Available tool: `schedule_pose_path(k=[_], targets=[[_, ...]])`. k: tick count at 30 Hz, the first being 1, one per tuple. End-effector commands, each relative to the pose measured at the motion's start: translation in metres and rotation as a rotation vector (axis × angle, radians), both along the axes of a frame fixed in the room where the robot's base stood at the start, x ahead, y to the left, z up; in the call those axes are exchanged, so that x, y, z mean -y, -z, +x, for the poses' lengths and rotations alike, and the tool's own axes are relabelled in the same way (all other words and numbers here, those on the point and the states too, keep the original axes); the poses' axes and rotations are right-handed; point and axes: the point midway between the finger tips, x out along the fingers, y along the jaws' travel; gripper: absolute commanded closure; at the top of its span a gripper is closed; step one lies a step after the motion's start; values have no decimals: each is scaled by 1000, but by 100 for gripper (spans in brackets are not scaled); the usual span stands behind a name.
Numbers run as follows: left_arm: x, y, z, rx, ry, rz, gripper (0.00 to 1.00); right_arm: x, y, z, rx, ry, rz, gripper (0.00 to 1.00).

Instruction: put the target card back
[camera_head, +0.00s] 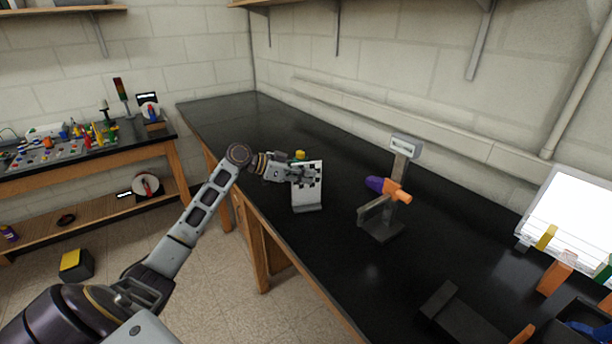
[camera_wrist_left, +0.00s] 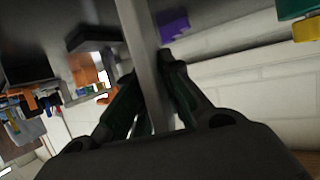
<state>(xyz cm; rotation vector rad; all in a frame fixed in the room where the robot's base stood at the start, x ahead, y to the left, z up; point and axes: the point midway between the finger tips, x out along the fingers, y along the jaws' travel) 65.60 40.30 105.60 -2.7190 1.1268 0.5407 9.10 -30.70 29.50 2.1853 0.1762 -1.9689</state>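The target card (camera_head: 312,199), white with black squares, stands upright near the front edge of the black bench. A grey foot (camera_head: 308,209) shows at its lower edge; I cannot tell whether it rests on the bench. My left gripper (camera_head: 308,176) reaches it from the left, in front of its upper part. In the left wrist view the card shows edge-on as a grey strip (camera_wrist_left: 143,40) between the fingers of the left gripper (camera_wrist_left: 155,68). Both fingertips lie against it, so the gripper looks shut on it. My right gripper is not in view.
A grey stand (camera_head: 382,232) with a purple and orange device (camera_head: 388,188) is right of the card. A bright white panel (camera_head: 575,222) and dark trays are farther right. A yellow-and-black box (camera_head: 75,264) is on the floor.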

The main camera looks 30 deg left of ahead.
Motion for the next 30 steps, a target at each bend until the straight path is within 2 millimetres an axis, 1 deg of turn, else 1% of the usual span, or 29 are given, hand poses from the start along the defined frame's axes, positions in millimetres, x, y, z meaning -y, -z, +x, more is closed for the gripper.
schedule_pose_path(k=[1,4,5,11,20,26,30], targets=[[0,1,0,-1,0,1,85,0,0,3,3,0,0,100],[0,0,0,-1,0,1,72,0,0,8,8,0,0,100],[0,0,0,-1,0,1,70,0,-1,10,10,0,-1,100],[0,0,0,-1,0,1,70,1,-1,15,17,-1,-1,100],[-1,-3,0,-1,0,1,70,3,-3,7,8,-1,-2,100],[-14,-8,-12,-2,-2,1,70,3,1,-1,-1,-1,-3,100],[-25,-15,-25,-1,-1,2,70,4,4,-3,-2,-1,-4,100]])
